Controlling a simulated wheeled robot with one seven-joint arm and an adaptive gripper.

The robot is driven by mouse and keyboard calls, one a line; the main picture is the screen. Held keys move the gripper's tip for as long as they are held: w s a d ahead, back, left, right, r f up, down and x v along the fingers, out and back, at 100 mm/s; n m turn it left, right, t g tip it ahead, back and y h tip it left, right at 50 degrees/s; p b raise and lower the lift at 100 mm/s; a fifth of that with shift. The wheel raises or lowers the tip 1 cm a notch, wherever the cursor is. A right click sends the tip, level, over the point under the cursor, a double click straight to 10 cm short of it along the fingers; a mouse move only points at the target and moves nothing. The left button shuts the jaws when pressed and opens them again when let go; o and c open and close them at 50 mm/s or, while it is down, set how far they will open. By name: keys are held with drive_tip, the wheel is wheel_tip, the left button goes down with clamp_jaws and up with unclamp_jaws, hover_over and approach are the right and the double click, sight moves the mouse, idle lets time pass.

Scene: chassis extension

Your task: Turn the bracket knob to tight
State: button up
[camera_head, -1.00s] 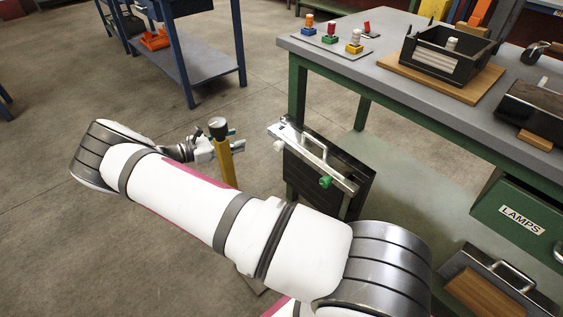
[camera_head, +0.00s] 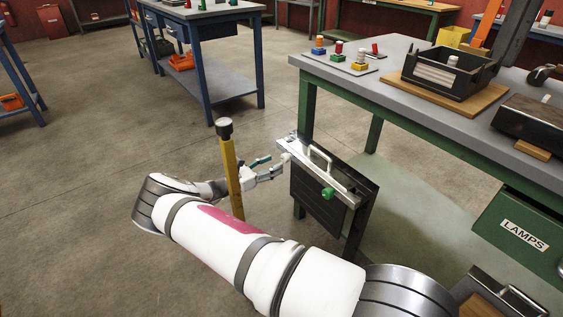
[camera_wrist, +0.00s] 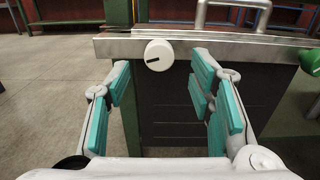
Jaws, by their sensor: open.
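A metal bracket bar (camera_head: 335,180) runs along the top of a dark panel beside the green bench, with a white knob and a green knob (camera_head: 328,192) on it. The white knob (camera_wrist: 158,55) has a short dark line, nearly level, on its face in the wrist view. Which knob the task means is not labelled. My gripper (camera_head: 276,166) is at the bar's far left end by the white knob. In the wrist view my open gripper (camera_wrist: 160,82) has its teal-padded fingers on either side of and below the white knob, with nothing between the pads.
The dark panel (camera_head: 322,205) hangs below the bar, with a handle (camera_head: 320,157) above. The green bench (camera_head: 400,95) lies to the right. Open floor is at left.

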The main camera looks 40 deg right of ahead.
sight(283, 159)
drive_tip(key=shift+w+d+b, duration=0.1)
drive_tip(key=shift+d+b, duration=0.2)
drive_tip(key=shift+d, duration=2.15)
drive_tip(key=c, duration=1.2)
